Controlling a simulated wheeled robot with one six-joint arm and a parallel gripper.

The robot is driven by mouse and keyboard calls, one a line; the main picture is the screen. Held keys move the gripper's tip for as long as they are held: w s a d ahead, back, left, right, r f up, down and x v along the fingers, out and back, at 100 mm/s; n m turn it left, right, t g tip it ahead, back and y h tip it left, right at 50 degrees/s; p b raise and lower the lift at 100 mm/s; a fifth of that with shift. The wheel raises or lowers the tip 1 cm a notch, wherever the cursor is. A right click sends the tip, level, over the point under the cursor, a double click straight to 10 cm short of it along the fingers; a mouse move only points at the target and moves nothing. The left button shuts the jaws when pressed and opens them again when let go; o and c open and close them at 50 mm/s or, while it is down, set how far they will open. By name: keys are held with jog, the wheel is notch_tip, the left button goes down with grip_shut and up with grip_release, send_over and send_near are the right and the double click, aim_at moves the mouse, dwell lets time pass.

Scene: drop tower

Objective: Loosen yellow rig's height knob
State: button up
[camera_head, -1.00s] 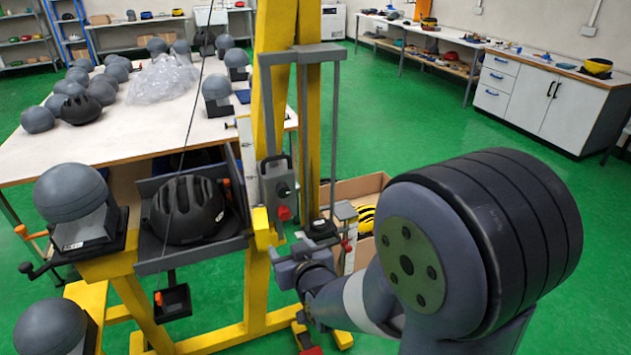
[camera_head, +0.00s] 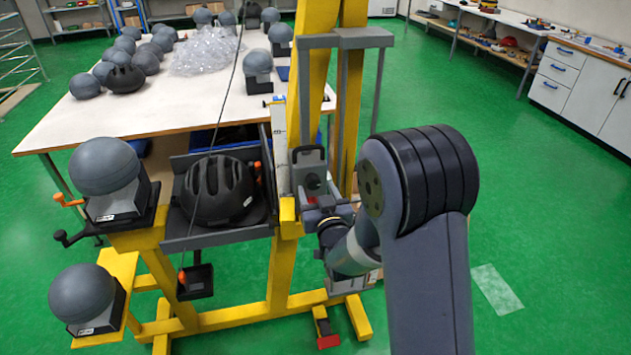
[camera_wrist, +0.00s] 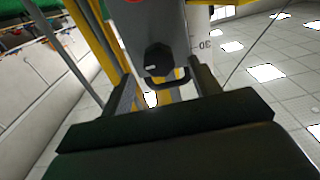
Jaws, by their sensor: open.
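The yellow rig (camera_head: 283,272) stands in front of the white table. Its grey height carriage (camera_head: 305,160) carries a dark round height knob (camera_head: 313,182), with a loop handle above it. In the wrist view the black knob (camera_wrist: 158,59) sits on the grey carriage plate, ahead of my fingers and roughly between them, beside a loop handle (camera_wrist: 168,105). My gripper (camera_head: 322,207) is just in front of and slightly below the knob in the head view. In the wrist view my gripper (camera_wrist: 163,90) is open and empty, its fingers apart. I cannot tell whether they touch the knob.
A black helmet (camera_head: 218,190) rests in the rig's grey cradle, left of the carriage. Grey headforms (camera_head: 104,166) stand on the rig's left side. The white table (camera_head: 150,115) holds more headforms and plastic wrap.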

aim_at(313, 182)
jog(key=shift+x, duration=1.45)
jog(key=c, duration=1)
